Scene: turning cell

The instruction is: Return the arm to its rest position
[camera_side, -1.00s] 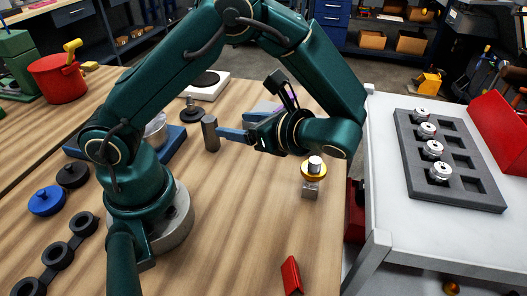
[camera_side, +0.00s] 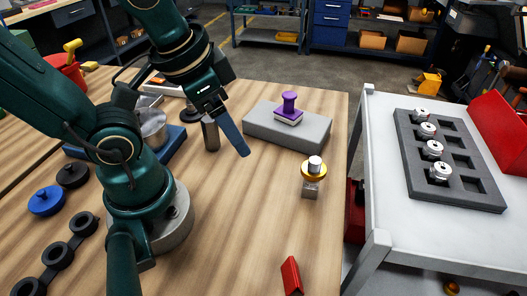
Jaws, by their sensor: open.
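My gripper (camera_side: 240,148) points down and to the right over the middle of the wooden table (camera_side: 235,225). Nothing shows held at the fingertip. My green arm is folded back toward the left.
A grey block (camera_side: 300,138) with a purple-handled stamp (camera_side: 289,108) lies right of my gripper. A small post with a yellow ring (camera_side: 313,174) stands nearby. A red angled piece (camera_side: 291,276) lies in front. A grey tray (camera_side: 459,190) of metal parts sits on the white table.

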